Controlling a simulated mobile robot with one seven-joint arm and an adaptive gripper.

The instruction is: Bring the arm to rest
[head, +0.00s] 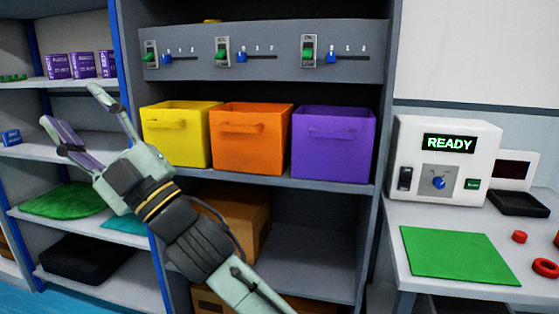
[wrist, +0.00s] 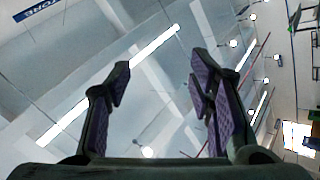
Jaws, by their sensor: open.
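My gripper (head: 78,118) is raised in front of the shelves at the left of the head view. Its fingers are spread apart and point up and to the left. Nothing is between them. In the wrist view my gripper (wrist: 160,85) shows two separated fingers with purple pads against the ceiling and its lights. My arm reaches up from the bottom middle of the head view and covers part of the left shelf unit. I cannot tell whether the fingers touch anything on the shelves, but they seem clear of it.
A yellow bin (head: 176,148), an orange bin (head: 250,152) and a purple bin (head: 330,155) stand on the middle shelf. A switch panel (head: 270,68) is above them. At right, a white READY machine (head: 420,185) and a green mat (head: 455,256) are on a table (head: 395,222).

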